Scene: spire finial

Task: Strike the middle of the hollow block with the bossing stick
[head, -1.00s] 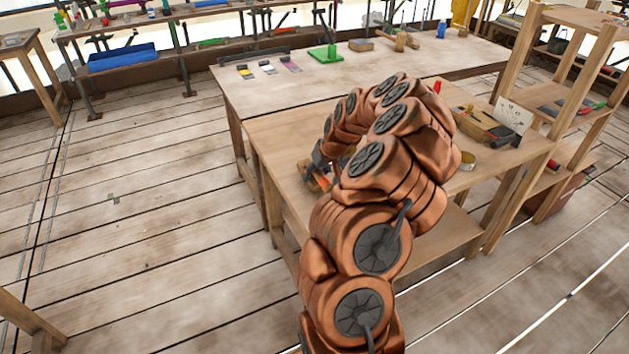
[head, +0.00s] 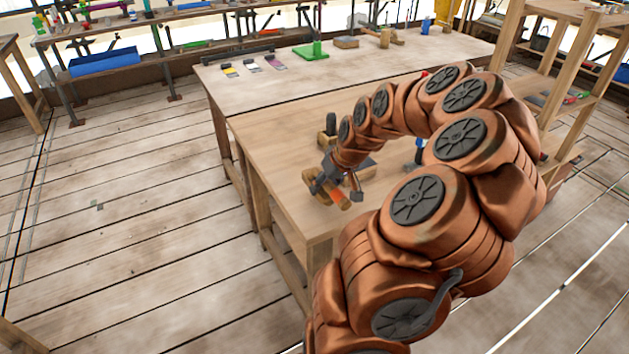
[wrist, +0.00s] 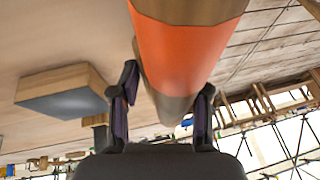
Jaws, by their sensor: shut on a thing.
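My gripper (head: 323,184) is above the near left part of the wooden workbench (head: 290,140). It is shut on the bossing stick, a wooden bar with an orange band (head: 335,196). In the wrist view the stick (wrist: 185,45) runs between the two fingers (wrist: 163,105) and out of the top of the picture. A wooden block with a flat grey face (wrist: 68,92), probably the hollow block, is left of the fingers and apart from the stick. I cannot make out any hollow.
A small wooden piece with a dark upright cylinder (head: 331,124) stands behind the gripper. Wooden shelves (head: 540,80) stand at the right. The workbench's left part is clear.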

